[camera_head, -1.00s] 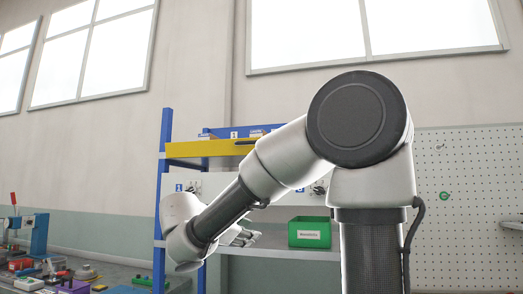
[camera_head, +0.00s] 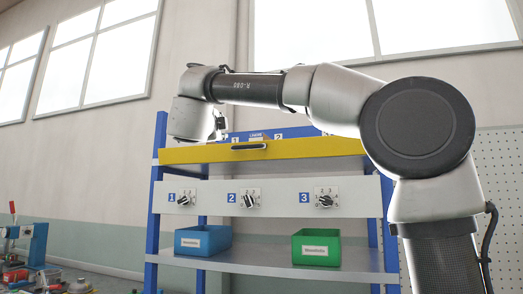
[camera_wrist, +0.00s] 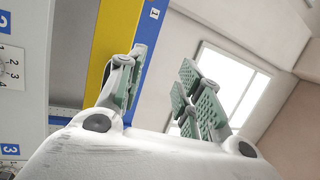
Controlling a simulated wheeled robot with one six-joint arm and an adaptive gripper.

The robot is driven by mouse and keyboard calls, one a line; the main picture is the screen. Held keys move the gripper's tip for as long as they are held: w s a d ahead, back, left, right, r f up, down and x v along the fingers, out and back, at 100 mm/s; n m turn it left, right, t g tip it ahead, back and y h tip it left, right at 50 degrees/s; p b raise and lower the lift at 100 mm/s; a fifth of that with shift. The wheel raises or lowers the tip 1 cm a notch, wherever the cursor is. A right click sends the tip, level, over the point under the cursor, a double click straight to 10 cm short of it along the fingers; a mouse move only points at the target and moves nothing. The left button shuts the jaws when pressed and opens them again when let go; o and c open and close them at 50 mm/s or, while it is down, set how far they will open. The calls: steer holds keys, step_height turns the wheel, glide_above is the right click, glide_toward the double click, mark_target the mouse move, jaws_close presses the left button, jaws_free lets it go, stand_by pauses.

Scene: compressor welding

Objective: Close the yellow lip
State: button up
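The yellow lip (camera_head: 320,147) is a long panel across the top front of a blue and grey shelf. It has a dark handle (camera_head: 249,146) on its front. I cannot tell its exact tilt. It also shows in the wrist view (camera_wrist: 108,40) as a slanting yellow strip beside a blue edge. My gripper (camera_head: 218,124) is small and partly hidden behind my wrist in the head view, just above the lip's left part. In the wrist view my gripper (camera_wrist: 162,92) has its green-padded fingers spread apart with nothing between them. One finger overlaps the yellow strip in the picture; contact cannot be told.
Below the lip is a grey panel (camera_head: 275,191) with knobs numbered 1, 2 and 3. A blue bin (camera_head: 203,240) and a green bin (camera_head: 316,250) stand on the lower shelf. A cluttered bench is at the left. A pegboard (camera_head: 497,160) is at the right.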

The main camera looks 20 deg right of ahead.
mark_target(244, 146)
steer(key=s+d+f+m+g+h, duration=0.3)
steer(key=d+f+m+g, duration=0.1)
steer(key=d+f, duration=0.1)
steer(key=x, duration=0.7)
steer(key=shift+w+d, duration=0.25)
steer(key=shift+w, duration=0.1)
steer(key=shift+r, duration=0.1)
jaws_close()
